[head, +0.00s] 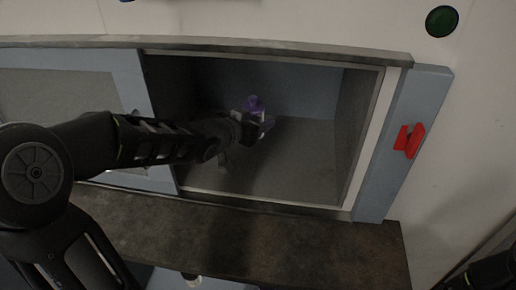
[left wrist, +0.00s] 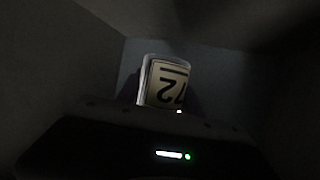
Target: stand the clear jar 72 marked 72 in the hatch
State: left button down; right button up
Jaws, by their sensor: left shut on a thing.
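My left gripper (head: 254,124) reaches into the open hatch (head: 300,165) and is shut on the jar (head: 254,103). In the left wrist view the jar's pale label (left wrist: 166,84) reads 72, upside down in the picture. The jar is inside the hatch opening, in front of the bluish back wall. I cannot tell whether its base touches the hatch floor. My right gripper is not clearly seen; only a dark part of my arm shows at the bottom right of the head view.
A blue-framed sliding door (head: 130,80) stands at the left of the opening. A blue post with a red handle (head: 409,140) is on the right. A dark ledge (head: 300,240) runs below. A green button (head: 442,21) is at the upper right. The hatch floor's right part is clear.

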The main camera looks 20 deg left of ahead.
pick_arm(q)
send_over(258, 157)
notch_tip(258, 157, down, 6)
jog(key=shift+r, duration=0.25)
jog(key=shift+f, duration=0.15)
jog(key=shift+f, duration=1.95)
jog(key=shift+f+b, duration=0.2)
jog(key=shift+b, duration=0.2)
jog(key=c, duration=0.8)
grip_release()
jog(key=shift+r, duration=0.1)
jog(key=shift+o, duration=0.2)
jog(key=shift+r, duration=0.1)
